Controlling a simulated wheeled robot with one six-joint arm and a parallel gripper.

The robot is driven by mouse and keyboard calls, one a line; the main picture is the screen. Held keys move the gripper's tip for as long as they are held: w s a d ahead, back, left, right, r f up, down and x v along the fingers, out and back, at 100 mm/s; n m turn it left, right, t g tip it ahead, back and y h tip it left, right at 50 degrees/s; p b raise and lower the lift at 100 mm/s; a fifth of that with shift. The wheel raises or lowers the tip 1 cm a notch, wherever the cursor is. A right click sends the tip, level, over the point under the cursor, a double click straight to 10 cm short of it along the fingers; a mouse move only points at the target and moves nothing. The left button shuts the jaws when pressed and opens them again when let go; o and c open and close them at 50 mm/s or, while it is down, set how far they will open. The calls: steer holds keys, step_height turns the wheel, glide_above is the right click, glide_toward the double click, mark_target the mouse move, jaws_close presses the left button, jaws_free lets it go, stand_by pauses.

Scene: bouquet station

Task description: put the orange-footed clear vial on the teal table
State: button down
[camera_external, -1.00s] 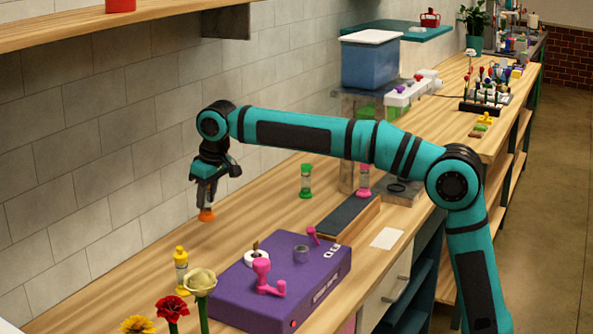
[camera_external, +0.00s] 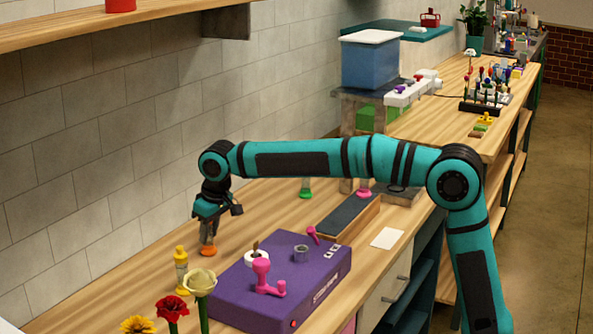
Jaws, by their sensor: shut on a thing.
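The orange-footed clear vial (camera_external: 208,250) is upright in my gripper (camera_external: 207,231), at the left of the wooden bench. My gripper is shut on it from above and hides most of its clear body. The orange foot is at or just above the bench top; I cannot tell whether it touches. A teal table top (camera_external: 398,33) shows far back along the wall, behind a blue bin. Its right front part looks bare.
A purple box (camera_external: 300,285) with pink parts stands right of my gripper. Green-footed (camera_external: 305,193) and pink-footed (camera_external: 364,192) vials stand behind my arm. The blue bin (camera_external: 372,65) stands before the teal table.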

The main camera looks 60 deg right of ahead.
steer(key=shift+f, duration=0.1)
steer(key=c, duration=1.1)
jaws_free()
steer(key=v, duration=1.2)
